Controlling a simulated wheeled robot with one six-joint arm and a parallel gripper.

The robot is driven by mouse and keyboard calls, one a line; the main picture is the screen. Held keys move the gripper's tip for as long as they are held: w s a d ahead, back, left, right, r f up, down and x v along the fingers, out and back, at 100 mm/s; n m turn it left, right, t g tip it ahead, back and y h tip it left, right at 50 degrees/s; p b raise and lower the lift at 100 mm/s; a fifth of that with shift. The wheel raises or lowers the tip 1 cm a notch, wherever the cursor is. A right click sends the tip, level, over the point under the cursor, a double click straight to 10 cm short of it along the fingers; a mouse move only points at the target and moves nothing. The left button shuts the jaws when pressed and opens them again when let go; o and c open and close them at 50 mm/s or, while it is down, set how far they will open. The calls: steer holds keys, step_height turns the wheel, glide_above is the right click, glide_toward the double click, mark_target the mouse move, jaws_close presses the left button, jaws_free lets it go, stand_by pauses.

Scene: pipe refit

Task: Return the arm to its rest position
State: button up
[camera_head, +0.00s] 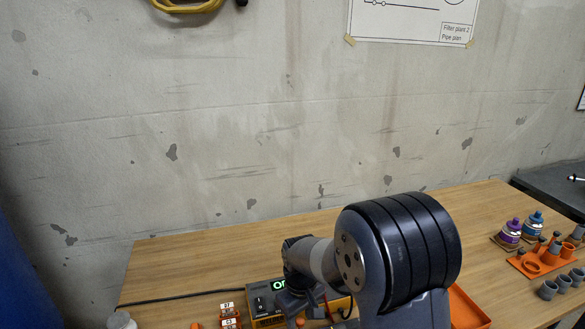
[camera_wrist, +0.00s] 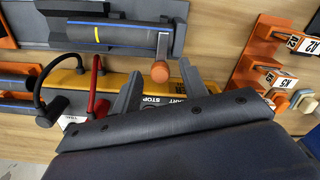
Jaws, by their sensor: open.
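My arm fills the lower middle of the head view, folded over the table. My gripper shows in the wrist view (camera_wrist: 158,90), with its two grey fingers apart and nothing seen between them. Behind the fingers is a yellow unit with START and STOP lettering (camera_wrist: 182,87), partly hidden by my gripper. In the head view a yellow and black unit with a green display (camera_head: 265,300) stands beside my arm, which hides part of it.
A grey pipe with a yellow band (camera_wrist: 120,37) lies in a grey holder. Black and red leads (camera_wrist: 96,85) loop near my gripper. Orange tagged racks (camera_wrist: 262,50) stand at right. Purple (camera_head: 511,231) and blue bottles (camera_head: 533,223) stand on the wooden table (camera_head: 190,262).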

steer(key=m, duration=0.4)
steer(key=shift+r, duration=0.1)
steer(key=m+p, duration=0.1)
steer(key=m, duration=0.3)
steer(key=shift+m, duration=0.3)
steer(key=m+p, duration=0.1)
steer(key=m, duration=0.3)
steer(key=shift+s, duration=0.1)
steer(key=m+p, duration=0.1)
steer(key=m, duration=0.3)
steer(key=shift+m+p, duration=0.4)
steer(key=shift+r+b, duration=0.3)
steer(key=shift+r, duration=2)
